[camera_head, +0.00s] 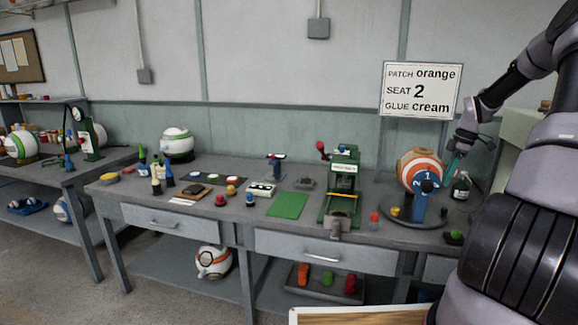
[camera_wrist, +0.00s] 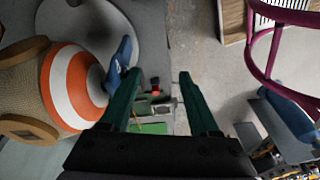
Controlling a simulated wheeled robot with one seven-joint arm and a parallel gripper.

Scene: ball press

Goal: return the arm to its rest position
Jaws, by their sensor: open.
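My arm reaches in from the right in the head view. My gripper (camera_head: 455,160) is beside the right side of the orange and white ball (camera_head: 421,165). In the wrist view my gripper (camera_wrist: 159,76) has its two dark green fingers apart with nothing held between them. The ball (camera_wrist: 68,85) lies to the left of the fingers there, apart from them. It sits on a round grey turntable (camera_head: 400,221), behind a blue post (camera_head: 419,208) marked with numbers.
A dark bottle (camera_head: 461,186) stands right below my gripper. A green press (camera_head: 343,180) and green mat (camera_head: 288,205) are further left on the workbench. A sign (camera_head: 421,90) hangs behind. In the wrist view a magenta frame (camera_wrist: 268,45) shows at right.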

